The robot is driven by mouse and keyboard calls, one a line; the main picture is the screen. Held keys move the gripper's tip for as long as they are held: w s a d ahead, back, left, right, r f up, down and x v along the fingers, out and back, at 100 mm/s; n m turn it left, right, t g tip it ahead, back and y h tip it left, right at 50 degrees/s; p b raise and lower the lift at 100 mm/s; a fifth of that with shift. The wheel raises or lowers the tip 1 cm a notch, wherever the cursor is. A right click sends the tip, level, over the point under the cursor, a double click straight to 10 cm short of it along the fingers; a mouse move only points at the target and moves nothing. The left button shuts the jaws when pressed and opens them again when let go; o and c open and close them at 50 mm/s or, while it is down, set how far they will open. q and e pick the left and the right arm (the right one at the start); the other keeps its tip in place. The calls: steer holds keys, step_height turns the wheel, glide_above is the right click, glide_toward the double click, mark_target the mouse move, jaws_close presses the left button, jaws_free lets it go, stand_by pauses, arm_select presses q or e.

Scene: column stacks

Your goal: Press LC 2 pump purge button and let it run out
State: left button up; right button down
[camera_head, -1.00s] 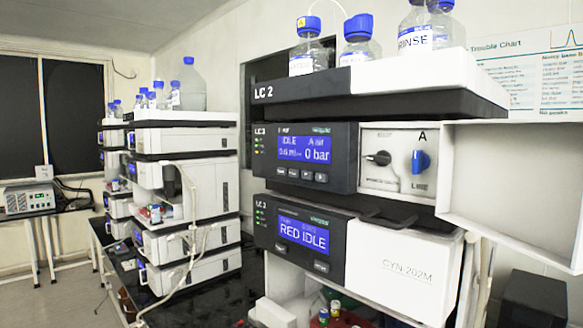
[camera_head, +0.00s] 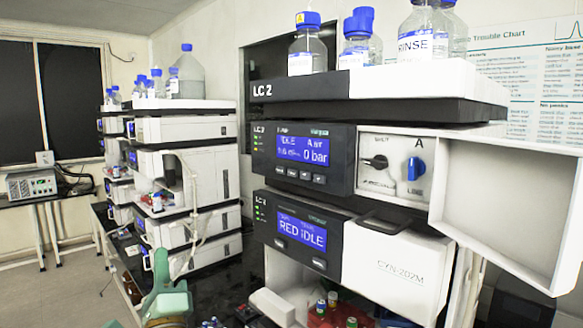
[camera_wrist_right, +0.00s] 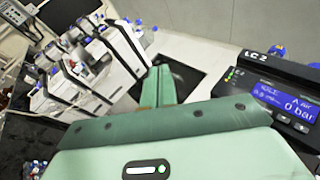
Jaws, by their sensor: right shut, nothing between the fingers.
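The LC 2 stack has a dark pump module (camera_head: 303,156) whose blue display (camera_head: 302,149) reads IDLE, A air and 0 bar. A row of small buttons (camera_head: 300,174) sits under the display; their labels are too small to read. Beside it, an open panel holds a black knob (camera_head: 378,162) and a blue knob (camera_head: 416,168) under the letter A. My green right gripper (camera_head: 160,272) is shut and empty at the bottom, left of the stack and apart from it. In the right wrist view its fingers (camera_wrist_right: 158,85) point past the pump display (camera_wrist_right: 285,101). My left gripper is out of view.
A white door (camera_head: 505,205) stands open right of the knobs. Below the pump, a module (camera_head: 300,232) reads RED IDLE. Bottles (camera_head: 308,50) stand on top of the stack. Another instrument stack (camera_head: 185,130) stands to the left, with a gap between the stacks.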

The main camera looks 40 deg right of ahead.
steer(key=s+d+r+m+g+h+p, duration=0.1)
steer(key=s+d+r+m+g+h, duration=0.2)
steer(key=r+m, duration=0.4)
steer(key=s+d+r+m+g+h+p, duration=0.1)
steer(key=s+d+r+m+g+h, duration=0.2)
steer(key=m, duration=2)
steer(key=s+d+r+g, duration=0.2)
steer(key=s+d+r, duration=0.2)
steer(key=s+r, duration=0.1)
steer(key=shift+s+g, duration=0.2)
steer(key=shift+g, duration=0.1)
steer(key=shift+d, duration=0.15)
